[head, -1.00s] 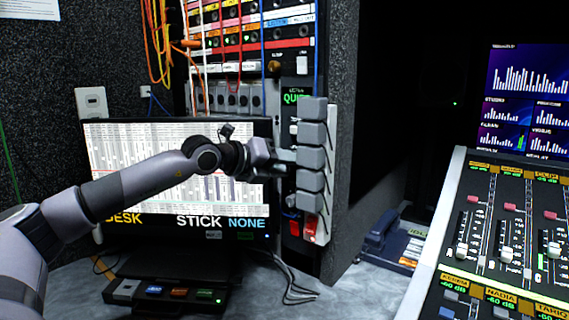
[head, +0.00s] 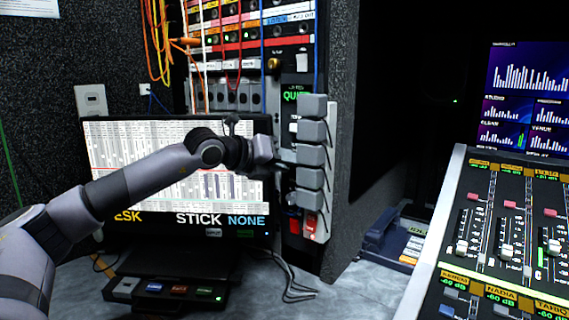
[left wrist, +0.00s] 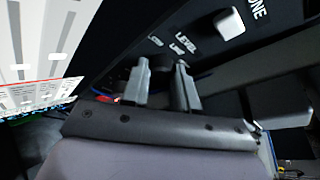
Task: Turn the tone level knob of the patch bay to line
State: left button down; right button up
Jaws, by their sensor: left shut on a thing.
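The patch bay's narrow control panel (head: 298,82) stands right of the monitor, with a green display (head: 297,96) partly reading "QUI". My left gripper (head: 287,157) reaches the panel from the left; grey blocks hide part of the panel. In the left wrist view, its two fingers (left wrist: 163,68) point at the dark panel, just below the word LEVEL (left wrist: 186,37) and two smaller labels. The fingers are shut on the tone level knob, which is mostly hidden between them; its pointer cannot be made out. A white button (left wrist: 229,23) sits beside the word "TONE". My right gripper is not in view.
The monitor (head: 110,160) stands behind my left arm. Several grey blocks (head: 311,131) stick out in a column close right of the gripper. Red switches (head: 310,224) sit below. Patch cables (head: 158,50) hang above. A fader desk (head: 500,230) is at the right.

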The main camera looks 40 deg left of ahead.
pick_arm(q)
jog(key=m+y, duration=0.2)
jog(key=m, duration=0.1)
jog(key=m+y, duration=0.1)
jog(key=shift+d+m+g+b, duration=0.25)
jog(key=shift+m+g+b, duration=0.05)
jog(key=shift+g, duration=0.1)
dwell(0.4)
jog(key=c, duration=1.1)
grip_release()
jog(key=shift+c, duration=0.2)
jog(key=b+v, duration=0.1)
jog(key=v, duration=0.6)
